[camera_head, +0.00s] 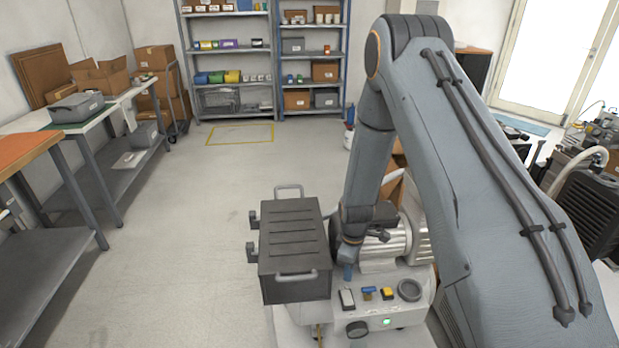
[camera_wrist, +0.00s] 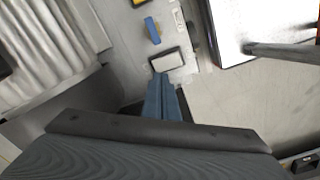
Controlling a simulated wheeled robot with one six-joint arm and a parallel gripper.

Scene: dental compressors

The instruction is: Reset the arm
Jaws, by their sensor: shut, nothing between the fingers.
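My arm reaches forward and bends down over a compressor unit. My gripper (camera_head: 347,272) points down just above the unit's light control panel (camera_head: 405,311). In the wrist view my gripper (camera_wrist: 162,82) shows as two blue fingers shut together, with nothing between them. The fingertips appear close to a white rocker switch (camera_wrist: 167,61); I cannot tell whether they touch it. The panel also carries a blue switch (camera_head: 368,293), a yellow switch (camera_head: 388,294), a dark round dial (camera_head: 409,290), a black knob (camera_head: 357,329) and a lit green lamp (camera_head: 387,322).
A dark ribbed box (camera_head: 292,235) with handles stands left of my gripper. A ribbed silvery motor housing (camera_head: 388,247) is behind the panel. Workbenches (camera_head: 75,128) line the left wall, shelves (camera_head: 277,62) the back. The floor (camera_head: 190,200) between is clear. Black equipment (camera_head: 583,205) stands at right.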

